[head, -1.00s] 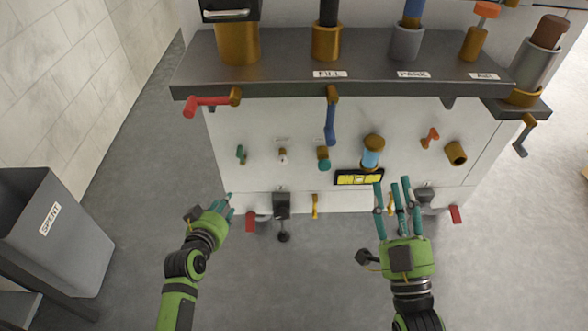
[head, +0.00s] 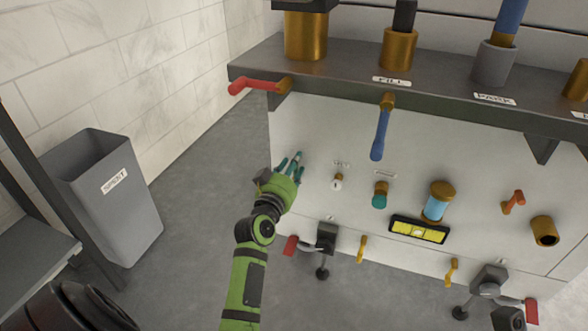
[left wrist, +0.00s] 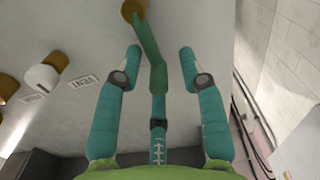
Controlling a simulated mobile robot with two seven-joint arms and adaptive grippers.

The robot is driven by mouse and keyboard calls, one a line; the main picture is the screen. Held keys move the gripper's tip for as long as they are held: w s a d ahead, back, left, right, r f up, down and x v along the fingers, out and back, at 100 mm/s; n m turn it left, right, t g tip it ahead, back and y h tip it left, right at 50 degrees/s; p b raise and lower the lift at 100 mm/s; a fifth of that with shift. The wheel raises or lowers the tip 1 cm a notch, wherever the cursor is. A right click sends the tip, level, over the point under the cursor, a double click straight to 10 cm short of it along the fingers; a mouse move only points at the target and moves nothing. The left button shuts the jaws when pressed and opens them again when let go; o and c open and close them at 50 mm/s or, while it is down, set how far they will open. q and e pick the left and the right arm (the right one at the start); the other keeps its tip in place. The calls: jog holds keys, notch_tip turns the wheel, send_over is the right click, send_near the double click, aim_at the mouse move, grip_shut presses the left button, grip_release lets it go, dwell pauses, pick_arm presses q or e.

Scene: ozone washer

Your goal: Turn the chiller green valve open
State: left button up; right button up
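The green valve handle (left wrist: 151,58) shows in the left wrist view, hanging from a brass stub (left wrist: 132,10) on the pale panel. It has a bend and its lower end reaches between my fingers, overlapping the third finger. My left gripper (left wrist: 160,57) is open, with one teal finger on each side of the handle and gaps to both. In the head view my left gripper (head: 291,163) is at the left part of the white panel, and its fingers largely hide the valve there. My right gripper is not in view.
A white-tipped knob (head: 338,181) and a teal-tipped knob (head: 380,195) are right of the left gripper. A grey bin (head: 108,195) stands left, with open floor between.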

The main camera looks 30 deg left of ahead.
pick_arm(q)
jog(key=shift+w, duration=0.2)
jog(key=shift+c, duration=0.4)
grip_shut()
